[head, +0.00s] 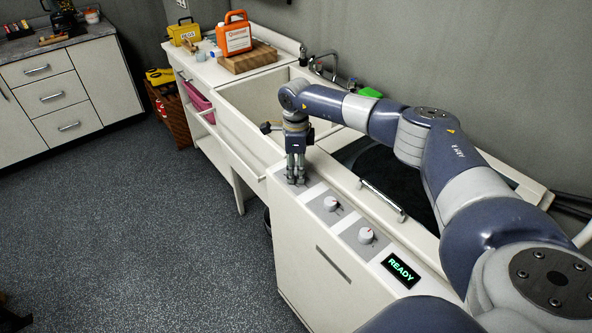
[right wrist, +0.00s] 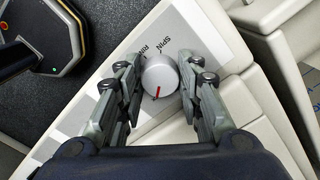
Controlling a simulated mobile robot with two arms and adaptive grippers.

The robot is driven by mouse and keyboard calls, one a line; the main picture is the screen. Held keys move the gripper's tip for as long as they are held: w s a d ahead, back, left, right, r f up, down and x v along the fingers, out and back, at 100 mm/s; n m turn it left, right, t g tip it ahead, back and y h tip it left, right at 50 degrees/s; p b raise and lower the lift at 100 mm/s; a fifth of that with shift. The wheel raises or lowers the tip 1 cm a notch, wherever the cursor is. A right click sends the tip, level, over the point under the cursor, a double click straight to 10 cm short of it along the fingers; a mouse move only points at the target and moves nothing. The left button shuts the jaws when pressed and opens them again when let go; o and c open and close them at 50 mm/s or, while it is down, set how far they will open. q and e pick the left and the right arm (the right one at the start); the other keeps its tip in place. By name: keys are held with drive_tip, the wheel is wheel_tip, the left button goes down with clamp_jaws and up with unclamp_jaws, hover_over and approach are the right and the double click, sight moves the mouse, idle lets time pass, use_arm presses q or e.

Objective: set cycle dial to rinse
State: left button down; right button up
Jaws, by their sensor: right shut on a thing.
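The washer's control strip (head: 347,221) carries a row of white dials. My right gripper (head: 296,180) points down over the leftmost one and is shut on that dial (right wrist: 160,76), with one finger on each side in the right wrist view. The dial's red mark points toward the lower edge of that view. The label SPIN (right wrist: 168,47) and a partly hidden label that starts with R (right wrist: 145,48) lie on the far side of the dial, away from the red mark. Other labels are hidden by the fingers. My left gripper is not in view.
Two more dials, a middle one (head: 332,203) and a right one (head: 366,235), sit beside a green READY display (head: 401,270). The lid handle (head: 382,199) runs behind them. A sink (head: 262,98) and an orange jug (head: 234,35) stand farther back.

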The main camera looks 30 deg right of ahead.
drive_tip(key=m, duration=1.2)
drive_tip(key=shift+d+r+m, duration=0.1)
drive_tip(key=shift+m, duration=0.3)
drive_tip(key=m+p, duration=0.1)
drive_tip(key=m, duration=0.5)
drive_tip(key=shift+d+p, duration=0.1)
drive_tip(key=shift+p, duration=0.2)
drive_tip(key=m+p, duration=0.1)
drive_tip(key=m, duration=0.5)
drive_tip(key=shift+p, duration=0.3)
drive_tip(key=o, duration=1.1)
drive_tip(key=shift+c, duration=0.2)
